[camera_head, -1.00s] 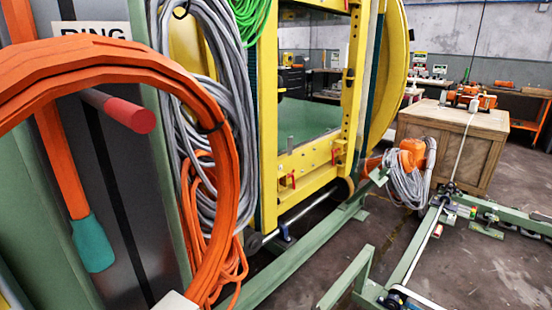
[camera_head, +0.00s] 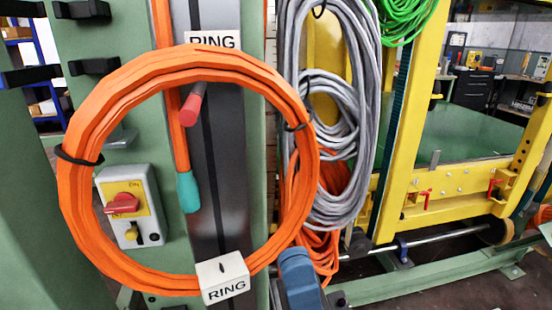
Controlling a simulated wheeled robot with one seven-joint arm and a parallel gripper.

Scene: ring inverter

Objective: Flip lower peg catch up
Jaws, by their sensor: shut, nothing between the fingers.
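A peg with a red end (camera_head: 193,104) sticks out from the dark track of the green column. An orange bar with a teal end (camera_head: 188,192) hangs nearly upright just left of it. A large orange coil (camera_head: 85,230) with a white "RING" tag (camera_head: 224,278) is in front of the column and circles both in the picture. I cannot tell which part is the lower peg catch, or how it lies. A blue-grey part (camera_head: 301,280) rises at the bottom edge; I cannot tell whether it is mine. My gripper's fingertips do not show.
A switch box with a red knob (camera_head: 122,205) is on the left panel. Black brackets (camera_head: 94,66) stick out at upper left. Grey cables (camera_head: 340,205) and a yellow frame (camera_head: 390,190) stand right. A green floor beam (camera_head: 420,285) runs along the lower right.

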